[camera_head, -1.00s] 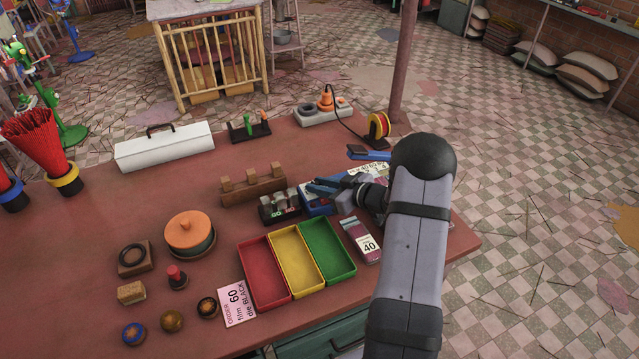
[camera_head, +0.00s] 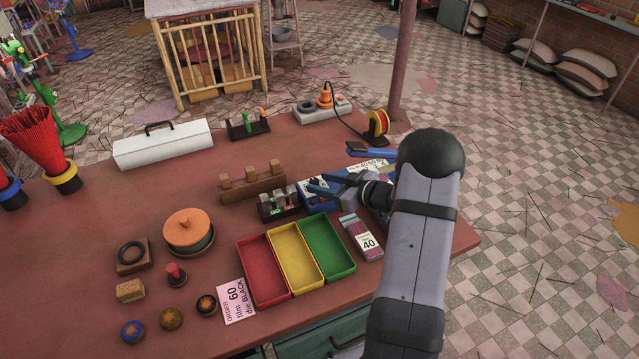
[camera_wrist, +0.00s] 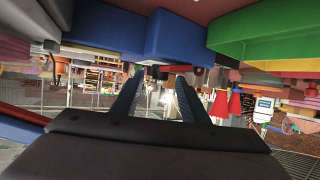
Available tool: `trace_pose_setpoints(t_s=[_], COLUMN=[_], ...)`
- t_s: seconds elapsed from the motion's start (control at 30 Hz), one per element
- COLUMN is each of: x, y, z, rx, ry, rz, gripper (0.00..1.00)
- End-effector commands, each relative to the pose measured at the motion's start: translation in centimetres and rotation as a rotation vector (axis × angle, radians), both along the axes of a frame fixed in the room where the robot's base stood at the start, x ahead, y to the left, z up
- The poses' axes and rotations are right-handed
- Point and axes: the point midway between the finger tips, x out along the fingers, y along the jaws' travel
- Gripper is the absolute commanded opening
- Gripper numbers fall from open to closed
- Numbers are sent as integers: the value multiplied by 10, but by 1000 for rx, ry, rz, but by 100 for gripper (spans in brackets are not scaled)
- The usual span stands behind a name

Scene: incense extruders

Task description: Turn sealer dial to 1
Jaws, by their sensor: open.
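The sealer is a blue device (camera_head: 318,204) on the table behind the coloured trays, with a raised blue arm (camera_head: 372,153) to its right. My gripper (camera_head: 322,187) is low over the sealer, its fingers pointing left. In the wrist view the two fingers (camera_wrist: 158,97) stand apart with nothing between them, and a blue body (camera_wrist: 172,38) fills the area just above them. The dial and its numbers cannot be made out; my gripper and wrist cover part of the sealer.
Red (camera_head: 245,262), yellow (camera_head: 278,245) and green trays (camera_head: 345,264) stand in front. A pack marked 40 (camera_head: 367,243) lies right of them. A small dark box (camera_head: 268,211) and a wooden rack (camera_head: 235,190) stand left of the sealer. An order card (camera_head: 236,300) lies in front.

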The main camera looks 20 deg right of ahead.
Motion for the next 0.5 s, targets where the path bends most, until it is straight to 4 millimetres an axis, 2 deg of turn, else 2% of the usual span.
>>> trace_pose_setpoints(t_s=[0.3,0.5], x=[-36,-46], y=[-18,-22], z=[16,21], rx=[0,1], ry=[-1,-1], rz=[-3,-1], gripper=[41,41])
